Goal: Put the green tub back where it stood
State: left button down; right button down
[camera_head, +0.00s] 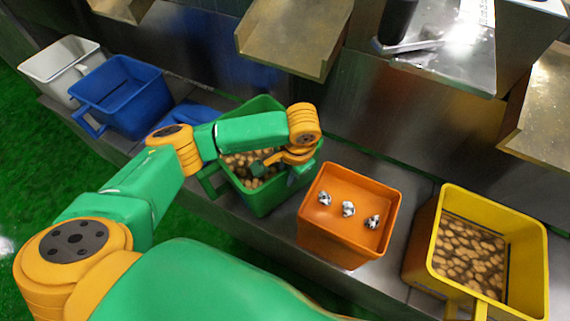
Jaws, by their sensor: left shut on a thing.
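The green tub (262,201) is in the middle of the head view, between a blue patch on the ledge and the orange tub. It looks upright and holds many small brown lumps. A handle sticks out on its left side. My left gripper (264,165) reaches over the tub from above and is shut on it; my wrist hides the exact place of the grip. I cannot tell whether the tub's base touches the ledge. My right gripper is not in view.
An orange tub (328,238) with 3 speckled pieces stands close on the right. Beyond it is a yellow tub (422,239) of brown lumps. A blue tub (140,109) and a white tub (52,60) stand left. Metal chutes (290,38) overhang the grey ledge.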

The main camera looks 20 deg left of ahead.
aim_at(287, 187)
pick_arm(q)
notch_tip(287, 187, down, 3)
jog(key=shift+f+b, duration=0.2)
jog(key=shift+b, duration=0.15)
jog(key=c, duration=0.8)
grip_release()
jog(key=shift+s, duration=0.1)
jog(key=shift+c, duration=0.2)
notch_tip(287, 187, up, 12)
jog(key=d+p, duration=0.2)
jog(key=p, duration=0.1)
jog(key=shift+s, duration=0.45)
